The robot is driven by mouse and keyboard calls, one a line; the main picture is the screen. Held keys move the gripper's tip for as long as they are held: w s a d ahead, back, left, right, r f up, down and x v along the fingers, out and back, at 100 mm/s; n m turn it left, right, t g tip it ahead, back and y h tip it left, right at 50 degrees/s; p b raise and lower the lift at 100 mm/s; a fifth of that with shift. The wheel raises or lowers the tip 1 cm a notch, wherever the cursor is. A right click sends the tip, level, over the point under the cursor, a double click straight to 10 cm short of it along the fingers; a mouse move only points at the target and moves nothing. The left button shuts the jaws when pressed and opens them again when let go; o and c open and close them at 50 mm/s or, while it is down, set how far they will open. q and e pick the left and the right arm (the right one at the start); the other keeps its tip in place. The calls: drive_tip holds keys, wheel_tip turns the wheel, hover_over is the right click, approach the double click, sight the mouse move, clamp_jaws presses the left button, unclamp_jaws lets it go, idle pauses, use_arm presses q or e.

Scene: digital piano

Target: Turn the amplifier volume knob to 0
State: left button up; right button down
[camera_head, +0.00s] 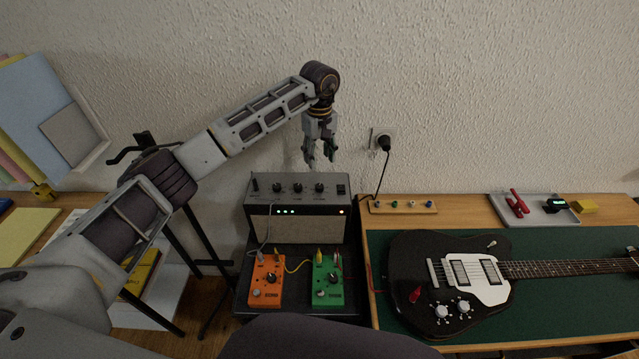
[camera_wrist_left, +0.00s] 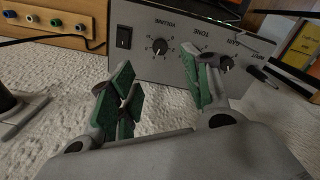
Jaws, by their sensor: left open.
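The amplifier (camera_head: 346,225) stands against the wall, its control panel facing up with a row of knobs and a black switch. Its volume knob (camera_head: 319,188) is black and sits nearest the switch. In the left wrist view the volume knob (camera_wrist_left: 160,46) appears under the upside-down word VOLUME, with a numbered dial; its exact setting is too small to read. My left gripper (camera_head: 320,160) hangs just above the panel, near the volume knob. It is open and empty; its green-padded fingers (camera_wrist_left: 160,88) are apart from the knob. My right gripper is not in view.
Tone (camera_wrist_left: 190,48) and gain (camera_wrist_left: 226,64) knobs and an input plug sit beside the volume knob. A power plug (camera_head: 384,143) and cord are to the right. Orange (camera_head: 266,283) and green (camera_head: 327,282) pedals sit in front. A black guitar (camera_head: 410,265) lies on the right.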

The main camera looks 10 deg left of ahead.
sight(320, 186)
use_arm(q)
wheel_tip(320, 186, down, 10)
drive_tip(key=shift+r+p, duration=0.2)
drive_tip(key=shift+p, duration=0.25)
drive_tip(key=shift+f, duration=1)
drive_tip(key=shift+c, duration=0.7)
drive_tip(key=c, duration=0.9)
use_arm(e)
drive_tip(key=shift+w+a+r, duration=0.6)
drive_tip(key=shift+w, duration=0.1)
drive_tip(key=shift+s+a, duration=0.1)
